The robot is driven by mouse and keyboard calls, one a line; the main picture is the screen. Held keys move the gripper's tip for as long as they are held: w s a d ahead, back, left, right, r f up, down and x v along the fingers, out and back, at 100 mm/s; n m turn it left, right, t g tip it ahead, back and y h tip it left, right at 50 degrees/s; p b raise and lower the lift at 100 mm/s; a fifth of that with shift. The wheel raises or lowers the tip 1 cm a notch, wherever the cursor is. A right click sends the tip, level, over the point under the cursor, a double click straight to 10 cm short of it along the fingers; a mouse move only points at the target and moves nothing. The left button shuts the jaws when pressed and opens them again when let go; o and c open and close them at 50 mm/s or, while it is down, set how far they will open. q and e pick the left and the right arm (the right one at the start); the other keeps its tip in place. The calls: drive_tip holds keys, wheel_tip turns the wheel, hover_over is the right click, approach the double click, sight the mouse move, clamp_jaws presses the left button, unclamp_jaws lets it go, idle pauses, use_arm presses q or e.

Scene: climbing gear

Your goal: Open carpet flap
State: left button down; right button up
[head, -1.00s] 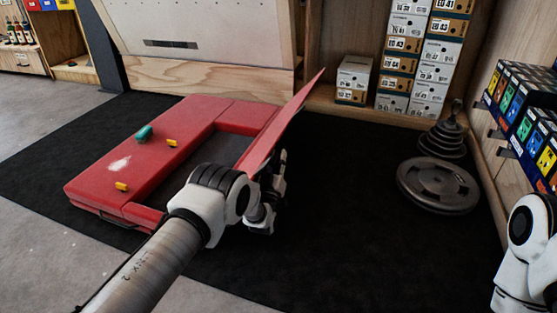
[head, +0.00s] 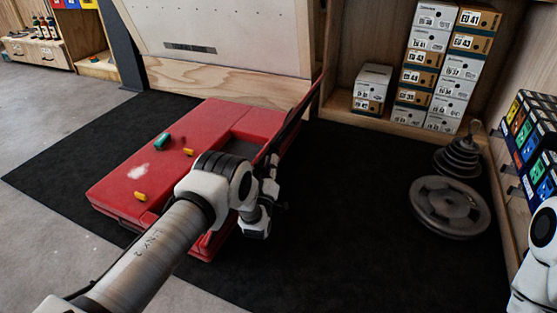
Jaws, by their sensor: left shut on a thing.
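A red crash pad (head: 125,185) lies on the black floor mat. Its flap (head: 301,112) stands up at the pad's right side, tilted to the right and seen nearly edge-on, with a dark face and a thin red edge. My left gripper (head: 266,200) is at the flap's near end and shut on it; the fingertips are partly hidden by the wrist. The dark recess (head: 238,148) in the pad is partly covered by my left arm. My right arm shows at the right edge, but its gripper is out of the picture.
A teal object (head: 162,141) and yellow pieces (head: 140,196) lie on the pad. Weight plates (head: 449,207) are stacked at the right, beside coloured boxes (head: 530,140). Shoe boxes (head: 430,70) stand at the back. The black mat (head: 345,200) right of the flap is clear.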

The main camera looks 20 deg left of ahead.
use_arm(q)
drive_tip(key=c, duration=1.2)
unclamp_jaws()
drive_tip(key=v, duration=1.2)
drive_tip(key=shift+s, duration=0.1)
